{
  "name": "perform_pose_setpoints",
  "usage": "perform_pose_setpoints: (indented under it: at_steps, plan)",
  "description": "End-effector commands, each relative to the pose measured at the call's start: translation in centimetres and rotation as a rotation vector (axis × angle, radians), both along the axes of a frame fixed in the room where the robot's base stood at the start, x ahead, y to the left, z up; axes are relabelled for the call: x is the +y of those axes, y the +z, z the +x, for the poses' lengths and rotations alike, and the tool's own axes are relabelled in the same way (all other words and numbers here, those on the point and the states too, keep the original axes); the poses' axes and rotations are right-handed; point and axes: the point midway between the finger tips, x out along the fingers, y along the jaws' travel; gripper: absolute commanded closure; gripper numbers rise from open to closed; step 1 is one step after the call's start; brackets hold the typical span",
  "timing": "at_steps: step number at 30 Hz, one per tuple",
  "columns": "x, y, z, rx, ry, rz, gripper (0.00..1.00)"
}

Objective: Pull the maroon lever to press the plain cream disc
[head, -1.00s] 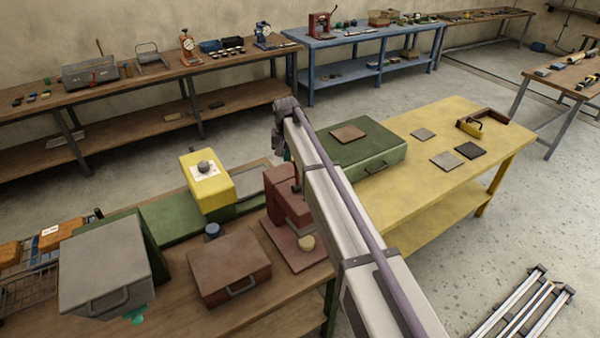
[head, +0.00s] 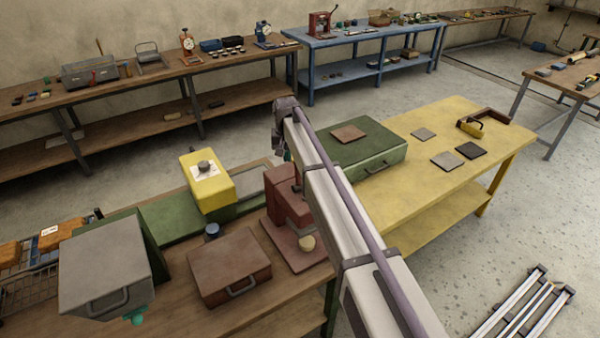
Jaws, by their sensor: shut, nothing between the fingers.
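A maroon press (head: 284,187) with a flat maroon base stands on the near wooden bench. A small cream round piece (head: 306,243) sits on that base, beside my arm; I take it for the cream disc. No maroon lever shows clearly; my arm covers the press's right side. My gripper (head: 288,156) hangs behind the far end of my arm, near the top of the press. Only a small teal part of it shows. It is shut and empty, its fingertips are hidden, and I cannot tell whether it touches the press.
Left of the press are a brown case (head: 229,268), a dark blue knob (head: 212,231), a yellow box (head: 206,182) and a grey case (head: 105,265). A green case (head: 362,152) stands behind my arm. The yellow table (head: 420,185) has clear room at its near side.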

Motion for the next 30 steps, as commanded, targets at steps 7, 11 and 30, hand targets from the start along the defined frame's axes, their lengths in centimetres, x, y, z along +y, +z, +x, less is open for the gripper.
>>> perform_pose_setpoints:
  at_steps: [7, 11, 30]
  plan:
    - [-0.2, 0.0, -0.4, 0.000, 0.000, 0.000, 1.00]
    - [-0.8, 0.0, -1.2, 0.000, 0.000, 0.000, 1.00]
    - [-3.2, 0.0, -5.0, 0.001, -0.001, 0.000, 1.00]
